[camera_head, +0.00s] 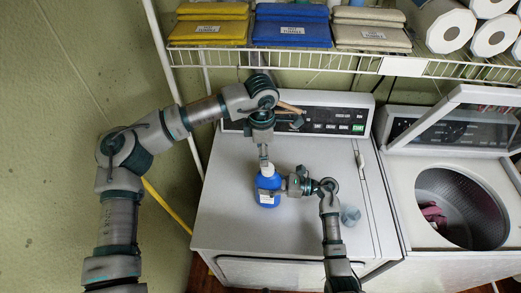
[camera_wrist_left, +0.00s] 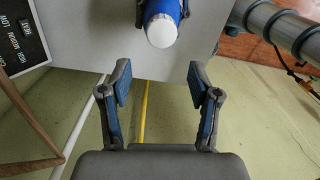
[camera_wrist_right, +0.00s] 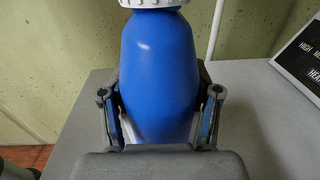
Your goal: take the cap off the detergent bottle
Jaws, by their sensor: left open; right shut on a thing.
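The blue detergent bottle (camera_head: 268,183) stands upright on the white machine top. Its white cap (camera_wrist_left: 162,31) is on the bottle's top and faces the left wrist camera; its lower ribbed edge shows in the right wrist view (camera_wrist_right: 150,3). My right gripper (camera_head: 286,187) is shut around the bottle's body from the right; in the right wrist view its fingers (camera_wrist_right: 160,110) press on both sides. My left gripper (camera_wrist_left: 159,83) is open and empty, pointing down just above the cap in the head view (camera_head: 264,158). The cap is not between its fingers in the left wrist view.
A translucent cup (camera_head: 350,215) stands right of the bottle. Behind is the machine's control panel (camera_head: 330,120), with a wooden object (camera_head: 290,108) near it. A wire shelf (camera_head: 300,60) with folded cloths and paper rolls hangs above. An open washer (camera_head: 460,205) stands at right.

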